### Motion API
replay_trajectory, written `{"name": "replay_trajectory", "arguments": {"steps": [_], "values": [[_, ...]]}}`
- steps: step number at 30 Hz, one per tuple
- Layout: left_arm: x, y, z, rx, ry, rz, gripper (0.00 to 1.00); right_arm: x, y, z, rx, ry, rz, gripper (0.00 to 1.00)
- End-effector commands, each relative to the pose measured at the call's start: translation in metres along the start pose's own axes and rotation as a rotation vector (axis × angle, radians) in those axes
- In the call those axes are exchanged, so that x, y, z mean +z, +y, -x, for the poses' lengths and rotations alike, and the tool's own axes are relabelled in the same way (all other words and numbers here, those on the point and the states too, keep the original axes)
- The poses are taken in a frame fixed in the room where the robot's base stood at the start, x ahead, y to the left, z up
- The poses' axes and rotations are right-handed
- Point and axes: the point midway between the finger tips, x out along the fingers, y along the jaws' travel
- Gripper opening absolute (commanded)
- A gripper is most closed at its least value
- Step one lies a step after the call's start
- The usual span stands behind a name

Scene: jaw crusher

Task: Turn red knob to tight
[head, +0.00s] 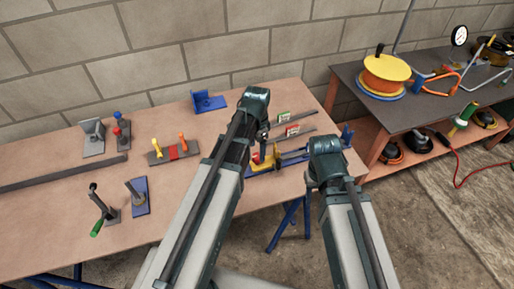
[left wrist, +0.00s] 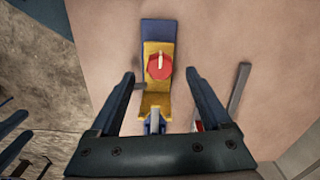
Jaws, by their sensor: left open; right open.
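A red round knob (left wrist: 160,67) with a pale raised bar across it sits on a yellow bracket (left wrist: 157,101) on a blue base (left wrist: 158,30). In the head view, the yellow part (head: 254,167) is partly hidden by my left arm. My left gripper (left wrist: 159,76) is open above it, one finger on each side of the knob, apparently not touching it. In the head view, my left wrist hides most of the jaws. My right gripper (head: 325,160) is near the table's right front edge, its jaws hidden there. Dark parts at the wrist view's left edge look like its spread fingers.
Flat grey bars and small red-and-white labels (head: 292,130) lie beside the knob's fixture. Several clamps and levers stand on the table's left half, including a red-middled fixture (head: 174,151). A blue bracket (head: 208,101) stands behind. A dark bench (head: 420,108) with a cable reel is at right.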

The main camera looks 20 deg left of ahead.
Motion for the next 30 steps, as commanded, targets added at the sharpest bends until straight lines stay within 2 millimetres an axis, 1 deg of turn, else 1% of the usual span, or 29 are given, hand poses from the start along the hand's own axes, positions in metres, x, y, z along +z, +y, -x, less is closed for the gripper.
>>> {"name": "replay_trajectory", "arguments": {"steps": [1,12,16,21,30], "values": [[0.0,0.0,0.016,0.0,0.0,0.0,0.82,0.001,0.002,0.016,0.0,0.0,0.0,0.5],[0.0,0.0,0.073,0.0,0.0,-0.001,0.82,0.004,0.007,0.073,0.0,0.0,0.0,0.5],[0.0,0.0,0.091,0.0,0.0,-0.001,0.82,0.005,0.009,0.09,0.0,0.0,0.0,0.5],[0.0,0.0,0.102,0.0,0.0,-0.001,0.82,0.006,0.01,0.101,0.0,0.0,0.0,0.5],[0.0,0.0,0.101,0.0,0.0,-0.001,0.82,0.006,0.01,0.101,0.0,0.0,0.0,0.5]]}}
